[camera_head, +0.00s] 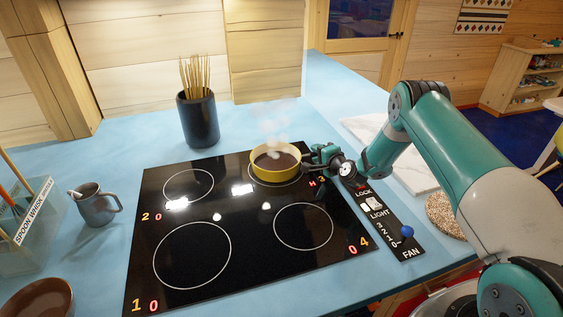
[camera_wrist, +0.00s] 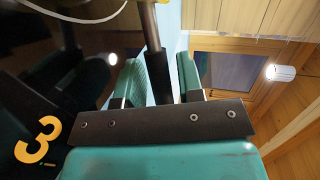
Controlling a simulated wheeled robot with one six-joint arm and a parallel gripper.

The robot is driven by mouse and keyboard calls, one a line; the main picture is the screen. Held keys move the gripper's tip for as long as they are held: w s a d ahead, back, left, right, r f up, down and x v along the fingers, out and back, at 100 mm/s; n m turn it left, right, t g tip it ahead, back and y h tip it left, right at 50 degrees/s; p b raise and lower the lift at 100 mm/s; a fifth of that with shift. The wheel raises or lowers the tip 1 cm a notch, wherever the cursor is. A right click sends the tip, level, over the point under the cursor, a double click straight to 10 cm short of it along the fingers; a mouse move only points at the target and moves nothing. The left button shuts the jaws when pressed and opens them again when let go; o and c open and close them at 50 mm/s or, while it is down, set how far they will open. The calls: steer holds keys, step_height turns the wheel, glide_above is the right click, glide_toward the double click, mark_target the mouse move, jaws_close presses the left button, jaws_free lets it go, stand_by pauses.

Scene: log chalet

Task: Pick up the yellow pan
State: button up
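The yellow pan (camera_head: 275,176) stands on the back right ring of the black cooktop, with dark contents and steam rising. Its dark handle (camera_head: 310,159) points right, toward my gripper (camera_head: 320,156). In the wrist view the dark handle (camera_wrist: 152,30) runs between the two teal fingers of my gripper (camera_wrist: 160,70). It lies close to the left finger, and a gap shows between it and the right finger. My gripper looks open around the handle. A bit of the pan's yellow rim (camera_wrist: 92,5) shows at the top. Contact with the left finger cannot be told.
The cooktop (camera_head: 240,225) has several rings, the others empty. A control panel (camera_head: 385,222) with a blue knob lies right of it. A dark holder (camera_head: 198,120) with sticks stands behind, a grey mug (camera_head: 95,207) at left. A pale board (camera_head: 375,135) lies behind my arm.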

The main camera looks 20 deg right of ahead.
jaws_close()
steer(key=shift+r, duration=0.15)
